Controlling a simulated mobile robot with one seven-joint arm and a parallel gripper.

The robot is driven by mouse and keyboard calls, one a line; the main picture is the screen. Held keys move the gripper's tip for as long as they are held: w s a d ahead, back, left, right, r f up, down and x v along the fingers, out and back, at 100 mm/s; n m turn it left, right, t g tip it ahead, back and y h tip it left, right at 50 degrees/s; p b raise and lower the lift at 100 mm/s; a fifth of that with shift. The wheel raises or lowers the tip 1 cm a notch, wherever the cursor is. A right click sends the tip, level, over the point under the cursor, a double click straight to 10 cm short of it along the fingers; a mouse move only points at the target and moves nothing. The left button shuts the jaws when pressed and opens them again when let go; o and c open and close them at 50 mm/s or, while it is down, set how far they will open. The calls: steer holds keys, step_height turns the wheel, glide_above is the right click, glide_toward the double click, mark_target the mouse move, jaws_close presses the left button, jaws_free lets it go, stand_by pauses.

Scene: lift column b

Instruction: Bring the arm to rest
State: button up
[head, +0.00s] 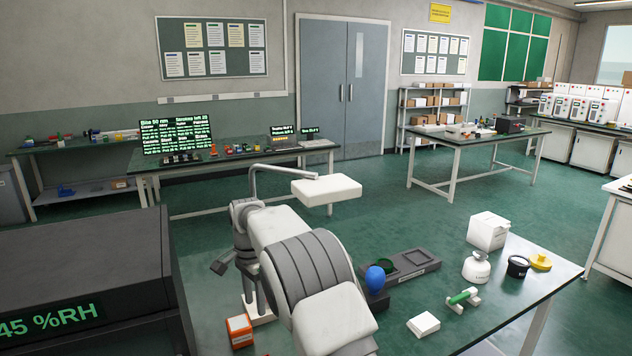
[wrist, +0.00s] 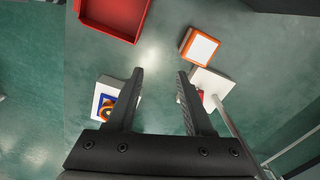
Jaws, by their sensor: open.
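My gripper (wrist: 160,72) is open in the wrist view, with its two dark fingers apart and nothing between them. It hangs above the green bench top. My arm reaches forward from the bottom of the head view and bends down at its far end, beside a thin lamp post. The fingertips are hard to make out in the head view. Below the fingers in the wrist view are an orange box with a white top (wrist: 202,48), a white base plate (wrist: 212,82), and a white box with a coloured picture (wrist: 103,101) by the left finger.
A red tray (wrist: 112,18) lies at the wrist view's top. A lamp with a white head (head: 327,188) rises close beside my arm. A blue bulb-shaped thing (head: 375,279) stands right of the arm. A dark cabinet (head: 90,260) fills the left. Open floor lies beyond.

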steer(key=s+d+r+n+t+p, duration=0.1)
steer(key=s+d+r, duration=0.3)
steer(key=d+r, duration=0.25)
steer(key=s+d+r+n+t+y, duration=0.1)
steer(key=s+d+r, duration=0.2)
steer(key=d+r, duration=0.3)
steer(key=s+d+r+n+p, duration=0.1)
steer(key=s+d+r+n, duration=0.1)
steer(key=s+d+r, duration=0.45)
steer(key=s+d+n+t, duration=0.1)
steer(key=s+d, duration=0.2)
steer(key=s, duration=0.4)
steer(key=s+d+r+n+t+p, duration=0.1)
steer(key=s+d+n, duration=0.1)
steer(key=s, duration=0.5)
steer(key=s+d+r+n+t+h, duration=0.1)
steer(key=s+d+n, duration=0.1)
steer(key=s+d, duration=0.2)
steer(key=s, duration=0.3)
steer(key=shift+d+t+p, duration=0.25)
steer(key=shift+t+p, duration=0.05)
steer(key=shift+p, duration=0.05)
steer(key=shift+s+a, duration=0.1)
